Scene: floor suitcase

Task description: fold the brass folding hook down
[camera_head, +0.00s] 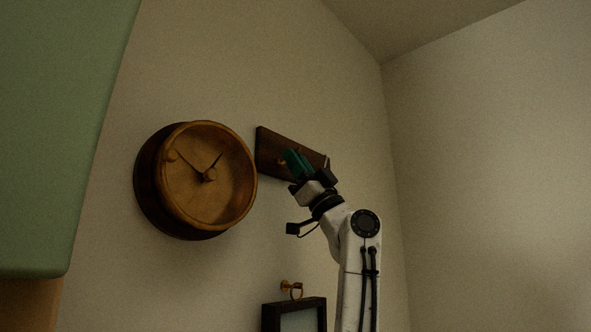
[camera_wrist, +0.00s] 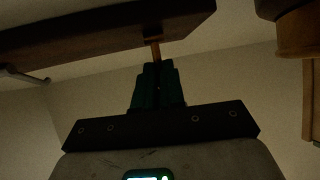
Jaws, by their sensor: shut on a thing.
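The brass folding hook (camera_head: 281,161) is on a dark wooden board (camera_head: 268,143) mounted on the wall. In the wrist view the hook (camera_wrist: 154,50) stands out from the board (camera_wrist: 95,36) as a short brass bar. My gripper (camera_head: 292,158), with green fingers, is at the board. In the wrist view my gripper (camera_wrist: 156,68) is shut on the end of the brass bar. The fingers cover that end, and the head view hides most of the hook behind them.
A round wooden clock (camera_head: 235,180) hangs just left of the board. A pale metal hook (camera_head: 327,162) is at the board's right end. A green panel (camera_head: 55,130) fills the left. Wall to the right is bare.

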